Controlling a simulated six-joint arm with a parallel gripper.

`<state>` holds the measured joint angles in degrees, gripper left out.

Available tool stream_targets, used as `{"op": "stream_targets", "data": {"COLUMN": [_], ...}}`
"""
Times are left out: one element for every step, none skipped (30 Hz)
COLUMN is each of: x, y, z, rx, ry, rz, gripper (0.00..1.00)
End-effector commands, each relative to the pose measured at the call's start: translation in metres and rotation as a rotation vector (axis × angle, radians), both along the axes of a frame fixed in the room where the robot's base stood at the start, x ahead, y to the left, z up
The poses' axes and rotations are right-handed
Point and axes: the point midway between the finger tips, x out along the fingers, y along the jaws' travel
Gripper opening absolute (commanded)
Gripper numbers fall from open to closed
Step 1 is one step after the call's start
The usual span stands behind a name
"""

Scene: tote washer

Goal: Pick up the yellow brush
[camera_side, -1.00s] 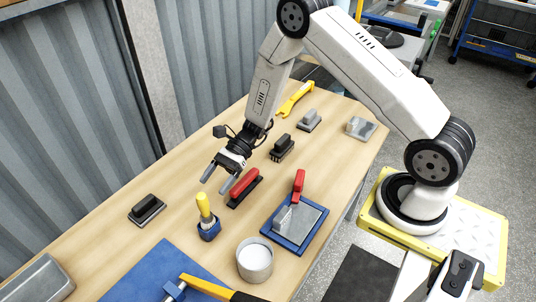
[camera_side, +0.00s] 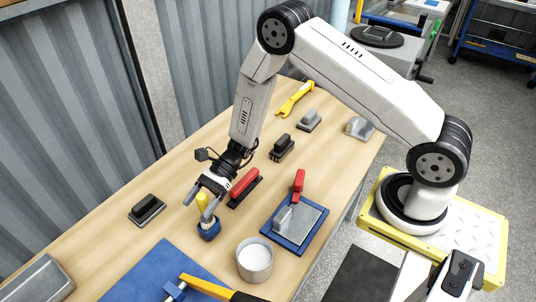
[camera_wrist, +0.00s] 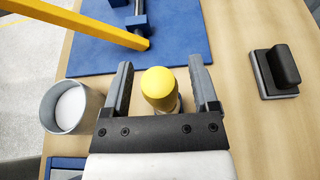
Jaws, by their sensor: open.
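The yellow brush (camera_side: 202,201) stands upright in a small blue holder (camera_side: 208,232) on the wooden table. In the wrist view its rounded yellow top (camera_wrist: 159,86) sits between my two fingers, with a gap on each side. My gripper (camera_side: 199,203) is open around the brush's handle in the side view, and its fingers partly cover it. The wrist view shows my gripper (camera_wrist: 161,88) from above. The lower part of the brush is hidden.
A white-filled cup (camera_side: 255,262) stands close by. A red-handled brush (camera_side: 244,187) lies behind the holder, and a black-handled block (camera_side: 147,209) is to the left. A blue mat (camera_side: 150,270) with a yellow-handled tool (camera_side: 205,287) lies in front. Bare table separates the holder from the black-handled block.

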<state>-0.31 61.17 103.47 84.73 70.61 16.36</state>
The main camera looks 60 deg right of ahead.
Motion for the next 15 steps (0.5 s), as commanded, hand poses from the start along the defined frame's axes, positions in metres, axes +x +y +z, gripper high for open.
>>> {"op": "stream_targets", "data": {"x": [-0.0003, -0.0001, 0.0001, 0.0001, 0.0002, 0.0002, 0.0002, 0.0002, 0.0002, 0.0002, 0.0002, 0.0002, 0.0001, 0.0001, 0.0001], "y": [0.0044, 0.0059, 0.0072, 0.0079, 0.0083, 0.0085, 0.0085, 0.0084, 0.0083, 0.0083, 0.0083, 0.0082, 0.0082, 0.0082, 0.0083], "z": [-0.0016, -0.0022, -0.0027, -0.003, -0.0031, -0.0032, -0.0032, -0.0032, -0.0031, -0.0031, -0.0031, -0.0031, -0.0031, -0.0031, -0.003], "rx": [0.0, -0.001, -0.001, -0.001, -0.001, -0.001, -0.001, -0.001, -0.001, -0.001, -0.001, -0.001, -0.001, -0.001, -0.001], "ry": [0.0, -0.001, -0.001, -0.001, -0.001, -0.001, -0.001, -0.001, -0.001, -0.001, -0.001, -0.001, -0.001, -0.001, -0.001], "rz": [0.002, 0.001, 0.0, -0.001, -0.001, -0.001, -0.001, -0.001, -0.001, -0.001, -0.001, -0.001, -0.001, -0.001, -0.001], "gripper": [0.76, 0.76, 0.76, 0.76, 0.76, 0.76, 0.76, 0.76, 0.76, 0.76, 0.76, 0.76, 0.76, 0.76, 0.76]}}
